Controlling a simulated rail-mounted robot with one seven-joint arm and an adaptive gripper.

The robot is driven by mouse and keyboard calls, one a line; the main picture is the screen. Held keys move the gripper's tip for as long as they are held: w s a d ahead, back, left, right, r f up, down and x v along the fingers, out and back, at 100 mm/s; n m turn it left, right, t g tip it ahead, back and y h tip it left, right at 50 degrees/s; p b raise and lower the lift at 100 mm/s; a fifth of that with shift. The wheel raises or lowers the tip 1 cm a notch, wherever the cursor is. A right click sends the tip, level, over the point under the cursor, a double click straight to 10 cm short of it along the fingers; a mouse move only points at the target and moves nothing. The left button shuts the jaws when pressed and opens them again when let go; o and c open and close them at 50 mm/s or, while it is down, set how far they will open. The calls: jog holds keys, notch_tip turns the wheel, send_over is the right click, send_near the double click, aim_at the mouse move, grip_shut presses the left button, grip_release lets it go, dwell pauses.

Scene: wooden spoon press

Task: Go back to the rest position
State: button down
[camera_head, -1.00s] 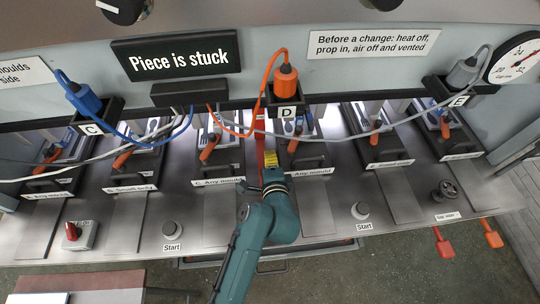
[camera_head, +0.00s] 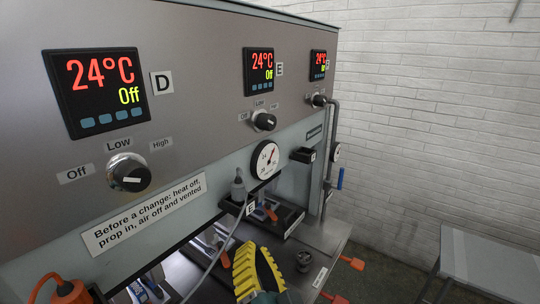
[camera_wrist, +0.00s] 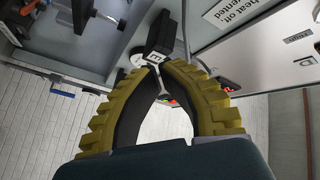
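My gripper (camera_head: 255,250) is at the bottom middle of the head view, with ridged yellow fingers in front of the press. In the wrist view my gripper (camera_wrist: 155,67) has its two fingers arched inward, with the tips meeting or nearly so. I see nothing held.
The press panel has displays D (camera_head: 98,90) and E (camera_head: 258,71), both reading 24°C and Off. A heat knob (camera_head: 128,174) and a pressure gauge (camera_head: 265,160) project from it. An orange plug (camera_head: 70,291) is at bottom left. A grey table (camera_head: 490,262) stands right.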

jog(key=s+d+r+n+t+h, duration=0.3)
jog(key=s+d+r+n+h, duration=0.35)
jog(key=s+d+r, duration=0.45)
notch_tip(320, 180, up, 29)
jog(key=a+m+p, duration=0.1)
jog(key=p, duration=2.8)
jog(key=shift+s+r+t+p, duration=0.2)
jog(key=shift+t+p, duration=0.1)
